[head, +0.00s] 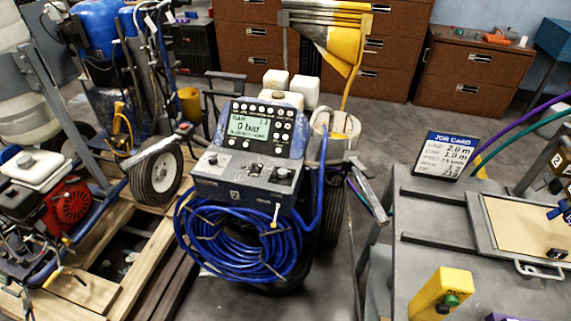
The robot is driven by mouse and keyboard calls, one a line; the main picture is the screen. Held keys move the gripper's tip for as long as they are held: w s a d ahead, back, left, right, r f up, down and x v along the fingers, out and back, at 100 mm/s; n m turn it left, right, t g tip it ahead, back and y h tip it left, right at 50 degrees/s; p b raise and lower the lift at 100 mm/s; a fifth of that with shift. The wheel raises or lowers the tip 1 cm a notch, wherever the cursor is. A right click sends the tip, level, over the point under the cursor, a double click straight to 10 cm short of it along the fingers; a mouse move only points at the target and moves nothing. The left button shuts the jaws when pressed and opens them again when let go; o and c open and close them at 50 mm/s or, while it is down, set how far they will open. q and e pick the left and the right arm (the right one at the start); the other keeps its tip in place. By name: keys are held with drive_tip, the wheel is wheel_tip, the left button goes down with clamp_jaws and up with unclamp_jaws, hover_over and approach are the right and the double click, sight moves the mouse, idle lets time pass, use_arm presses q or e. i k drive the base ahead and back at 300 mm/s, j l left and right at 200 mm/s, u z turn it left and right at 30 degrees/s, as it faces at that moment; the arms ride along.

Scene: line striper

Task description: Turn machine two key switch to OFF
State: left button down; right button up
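Machine two, a line striper (250,180) with a small "2" label, stands in the middle of the head view. Its display (249,126) is lit and reads 0 bar, with several round buttons around it. Below the display is a sloping grey control panel (235,175) with small knobs or switches. One control (283,172) sits at the panel's right and another (213,159) at its left. They are too small to tell which is the key switch or how it is turned. A coiled blue hose (240,247) hangs under the panel. Neither gripper shows.
A pallet (165,235) with an engine-driven machine (70,200) is at the left. A grey bench (420,270) with a yellow button box (441,293) and a job card (446,155) is at the right. Brown drawer cabinets (470,75) stand behind. Bare floor shows between the striper and the bench.

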sight(282, 172)
drive_tip(key=i+j, duration=0.2)
drive_tip(key=i+j+z, duration=0.1)
drive_tip(key=j, duration=0.35)
drive_tip(key=i+j, duration=0.25)
drive_tip(key=j+z, duration=0.05)
drive_tip(key=j, duration=0.05)
